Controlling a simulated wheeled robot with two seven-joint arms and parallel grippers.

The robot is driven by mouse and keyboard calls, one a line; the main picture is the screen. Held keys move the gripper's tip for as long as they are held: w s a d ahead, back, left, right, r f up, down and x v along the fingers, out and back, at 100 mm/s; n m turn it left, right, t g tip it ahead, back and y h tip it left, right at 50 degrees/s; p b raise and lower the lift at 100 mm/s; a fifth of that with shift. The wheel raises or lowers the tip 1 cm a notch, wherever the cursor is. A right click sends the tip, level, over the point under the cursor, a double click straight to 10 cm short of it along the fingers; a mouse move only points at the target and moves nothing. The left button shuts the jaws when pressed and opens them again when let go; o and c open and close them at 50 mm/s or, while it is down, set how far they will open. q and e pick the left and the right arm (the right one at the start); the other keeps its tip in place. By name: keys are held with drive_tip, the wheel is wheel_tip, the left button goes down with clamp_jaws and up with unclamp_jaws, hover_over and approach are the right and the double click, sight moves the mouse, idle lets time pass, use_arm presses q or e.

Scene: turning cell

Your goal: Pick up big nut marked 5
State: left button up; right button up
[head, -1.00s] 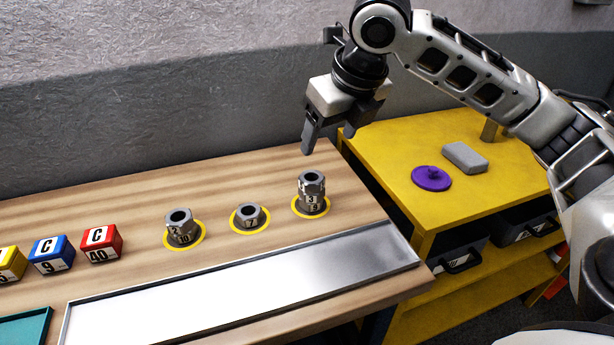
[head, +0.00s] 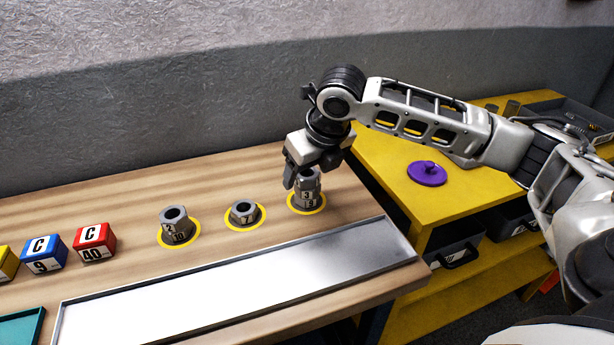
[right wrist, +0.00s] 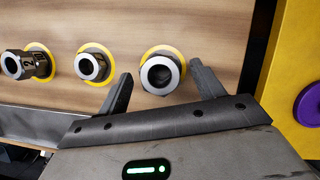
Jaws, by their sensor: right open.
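A stack of grey hex nuts (head: 308,192) stands in the right yellow ring on the wooden bench. Its labels show a 3 above and a lower mark that I cannot read surely. My right gripper (head: 302,178) is open just above this stack, pointing down. In the right wrist view, the two fingers (right wrist: 160,70) lie either side of the stack's round top (right wrist: 160,74), with nothing gripped. Another stack marked 2 and 10 (head: 175,226) and a single nut marked 7 (head: 243,213) stand to the left. My left gripper is not in view.
A long metal tray (head: 235,272) lies along the bench front. Red (head: 94,240) and blue (head: 43,254) blocks stand at the left. A yellow table (head: 390,165) with a purple lidded disc (head: 427,174) adjoins at right. A grey wall rises behind the bench.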

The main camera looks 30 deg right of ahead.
drive_tip(key=c, duration=1.2)
